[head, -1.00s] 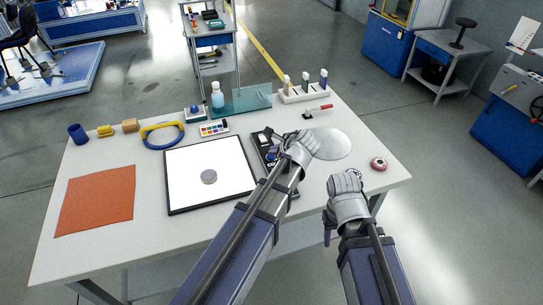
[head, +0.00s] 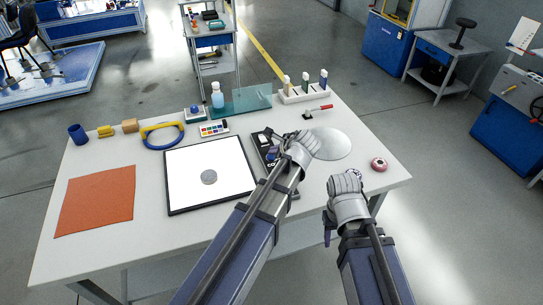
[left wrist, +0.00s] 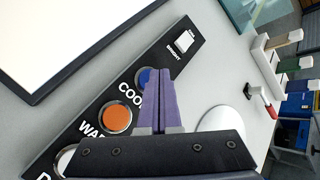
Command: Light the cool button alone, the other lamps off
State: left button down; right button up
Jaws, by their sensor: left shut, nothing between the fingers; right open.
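The black control panel (head: 262,150) lies right of the white framed plate, mostly hidden by my left arm. In the left wrist view the panel (left wrist: 190,62) has a blue button (left wrist: 144,76) beside the word COOL, an orange button (left wrist: 116,118) beside a label starting WA, a partly hidden pale button (left wrist: 66,158) and a white switch (left wrist: 184,41). My left gripper (left wrist: 162,72) is shut and empty, its purple fingertips over the blue button's edge; contact cannot be told. The orange looks bright; the blue looks darker. My right gripper (head: 328,232) is open by the table's front edge.
The white plate (head: 190,192) with a black frame carries a grey disc (head: 209,177). A pale round disc (head: 333,144) and a pink ring-like object (head: 378,164) lie to the right. An orange cloth (head: 95,200) is at left. A bottle (head: 217,95) and vial rack (head: 305,95) stand behind.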

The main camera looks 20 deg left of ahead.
pick_arm(q)
jog(key=shift+f, duration=0.1)
dwell(0.4)
jog(key=shift+f+b, duration=0.4)
jog(key=shift+b, duration=0.1)
jog(key=shift+r, duration=0.2)
jog(key=shift+r+p, duration=0.3)
jog(key=shift+p, duration=0.2)
notch_tip(320, 180, up, 6)
jog(key=p, duration=0.6)
jog(key=shift+r, duration=0.1)
